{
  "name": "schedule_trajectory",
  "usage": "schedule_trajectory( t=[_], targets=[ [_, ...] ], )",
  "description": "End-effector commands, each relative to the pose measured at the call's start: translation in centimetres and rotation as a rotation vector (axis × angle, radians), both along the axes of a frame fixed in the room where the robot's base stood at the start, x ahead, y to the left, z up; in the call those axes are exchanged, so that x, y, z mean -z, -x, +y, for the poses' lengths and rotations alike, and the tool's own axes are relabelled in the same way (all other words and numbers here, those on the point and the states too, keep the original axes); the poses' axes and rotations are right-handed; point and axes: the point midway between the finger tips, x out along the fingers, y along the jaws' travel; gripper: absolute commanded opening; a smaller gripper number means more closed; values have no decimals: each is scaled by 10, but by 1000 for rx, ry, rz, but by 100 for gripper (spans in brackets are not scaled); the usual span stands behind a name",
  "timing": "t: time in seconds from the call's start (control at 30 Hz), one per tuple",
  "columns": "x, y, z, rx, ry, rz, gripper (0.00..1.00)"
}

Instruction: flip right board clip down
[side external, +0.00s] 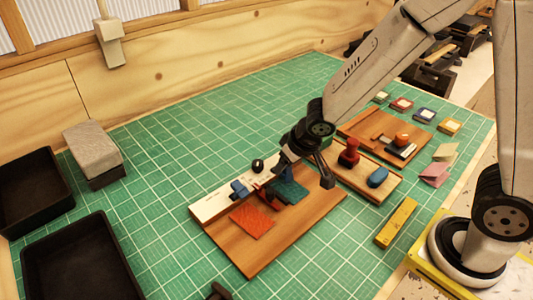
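A wooden board (248,256) with a white strip (212,204) along its back edge lies on the green mat. An orange-red sheet (252,221) lies on its left part and a teal sheet (292,190) on its right part. My gripper (301,179) is over the board's right part, fingers apart, with one finger to the right of the teal sheet. Contact cannot be seen.
A black knob (257,166) sits by the strip. To the right are a wooden tray with a red stamp (350,152) and blue block (378,177), and a yellow bar (396,222). Black bins (82,262) stand at left. The mat behind the board is clear.

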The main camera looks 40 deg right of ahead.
Motion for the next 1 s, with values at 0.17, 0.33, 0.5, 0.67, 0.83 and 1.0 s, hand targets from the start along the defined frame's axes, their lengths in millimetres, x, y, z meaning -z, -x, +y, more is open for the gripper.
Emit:
schedule_trajectory(
  t=[0.17,0.33,0.5,0.67,0.83,1.0],
  targets=[
    [0,0,1,-1,0,0,65],
    [-3,2,1,-2,1,0,65],
    [-11,4,0,0,1,-3,65],
    [-21,9,0,-1,0,-3,65],
    [-35,15,0,0,0,-4,65],
    [-50,23,1,-1,-2,-3,65]
  ],
)
